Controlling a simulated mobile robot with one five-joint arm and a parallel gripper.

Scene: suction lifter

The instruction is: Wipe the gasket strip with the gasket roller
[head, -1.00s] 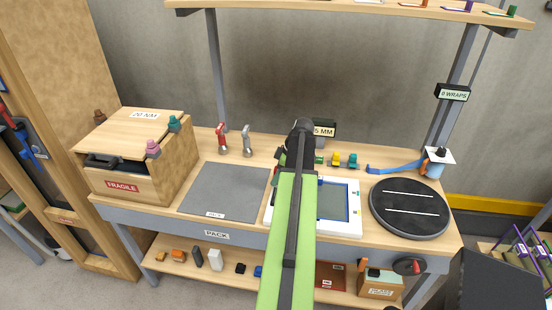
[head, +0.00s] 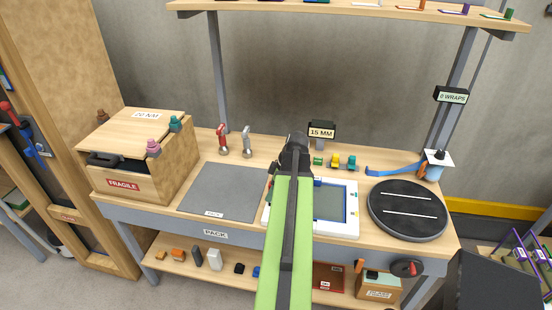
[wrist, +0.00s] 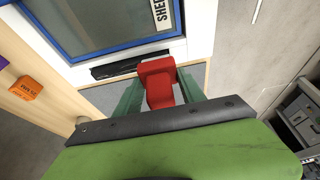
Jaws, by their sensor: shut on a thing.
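My gripper (wrist: 160,92) is shut on a red block-shaped part (wrist: 157,80), which looks like the handle of the gasket roller; its two green fingers sit on either side of it. A black bar (wrist: 116,67) lies just beyond the red part, along the near edge of a white panel (wrist: 196,30) with a blue-edged window. I cannot tell whether this bar is the roller's head or the gasket strip. In the head view the panel (head: 345,230) lies on the bench, partly behind my arm, which also hides the red part.
A grey mat (head: 222,190) and a wooden box (head: 150,180) marked FRAGILE are left of the panel. A black turntable (head: 408,228) stands close on its right. Small coloured parts (head: 343,162) and a 15 MM sign (head: 321,133) are behind. Shelves lie above and below.

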